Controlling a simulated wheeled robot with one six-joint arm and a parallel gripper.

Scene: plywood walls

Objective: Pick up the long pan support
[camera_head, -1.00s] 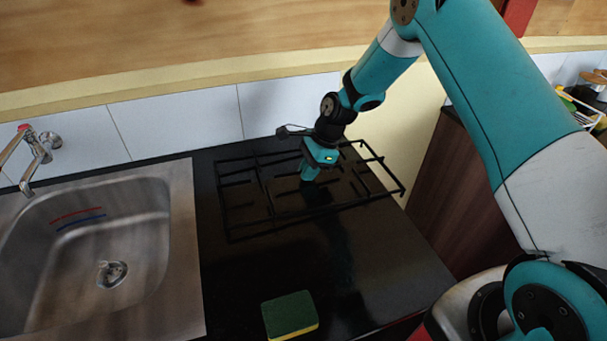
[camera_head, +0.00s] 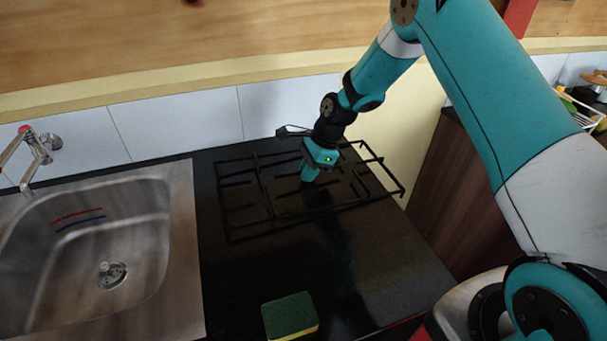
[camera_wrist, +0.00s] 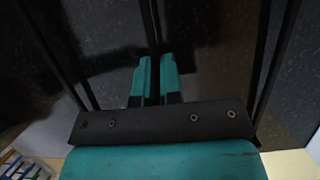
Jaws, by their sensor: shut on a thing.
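The long pan support (camera_head: 267,213) is a black wire grate on the dark counter, to the right of the sink. My gripper (camera_head: 309,181) is over the middle of it, pointing down. In the wrist view the two teal fingers of my gripper (camera_wrist: 156,82) are close together, shut on a thin dark bar of the pan support (camera_wrist: 152,35). Other dark bars run past on both sides. The fingertips' contact is hard to make out against the black counter. I cannot tell whether the support is clear of the counter.
A steel sink (camera_head: 182,270) with a tap (camera_head: 36,155) is at the left. A green and yellow sponge (camera_head: 290,316) lies at the counter's front. A tiled wall (camera_head: 185,122) runs behind.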

